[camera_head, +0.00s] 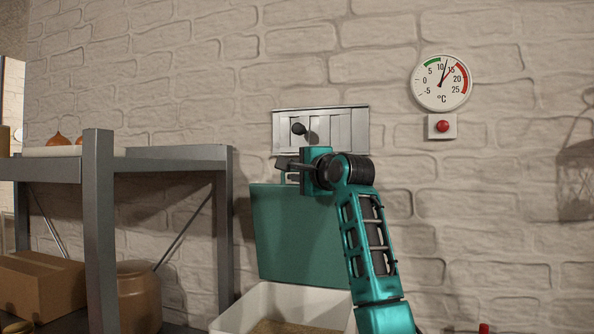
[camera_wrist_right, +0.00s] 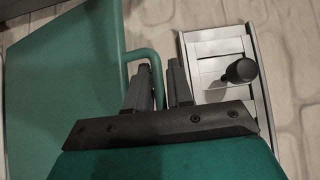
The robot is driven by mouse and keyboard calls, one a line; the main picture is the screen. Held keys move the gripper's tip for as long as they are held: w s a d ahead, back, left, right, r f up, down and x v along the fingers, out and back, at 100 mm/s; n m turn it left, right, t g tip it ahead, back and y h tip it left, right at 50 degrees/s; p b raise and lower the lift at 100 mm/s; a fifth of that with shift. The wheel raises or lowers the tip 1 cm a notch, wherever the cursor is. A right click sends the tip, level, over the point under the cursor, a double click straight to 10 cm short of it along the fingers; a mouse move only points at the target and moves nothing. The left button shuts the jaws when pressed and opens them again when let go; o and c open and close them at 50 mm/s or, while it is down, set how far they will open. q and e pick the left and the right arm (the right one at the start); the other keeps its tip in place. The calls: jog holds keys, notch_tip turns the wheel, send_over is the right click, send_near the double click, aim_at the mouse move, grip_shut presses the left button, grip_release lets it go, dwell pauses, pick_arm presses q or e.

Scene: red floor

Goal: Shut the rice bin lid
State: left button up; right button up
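The rice bin (camera_head: 345,301) is a white box at the bottom of the head view, with grain-coloured rice (camera_head: 290,327) inside. Its teal lid (camera_head: 290,235) stands open, nearly upright in front of the wall; it also fills the left of the right wrist view (camera_wrist_right: 60,100). The lid has a teal loop handle (camera_wrist_right: 155,66) at its edge. My right gripper (camera_head: 287,169) is at the lid's top edge. In the wrist view its fingers (camera_wrist_right: 159,82) are apart, with the handle's bar between them and a gap to the right finger. My left gripper is not in view.
A metal wall vent with a dark knob (camera_head: 298,129) is close behind my right gripper. A grey shelf (camera_head: 98,215) with a cardboard box (camera_head: 42,284) and a brown pot (camera_head: 138,297) stands left. A thermometer (camera_head: 441,83) and red button (camera_head: 442,126) are on the wall at right.

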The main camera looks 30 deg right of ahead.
grip_shut()
jog(key=shift+a, duration=0.1)
dwell(0.6)
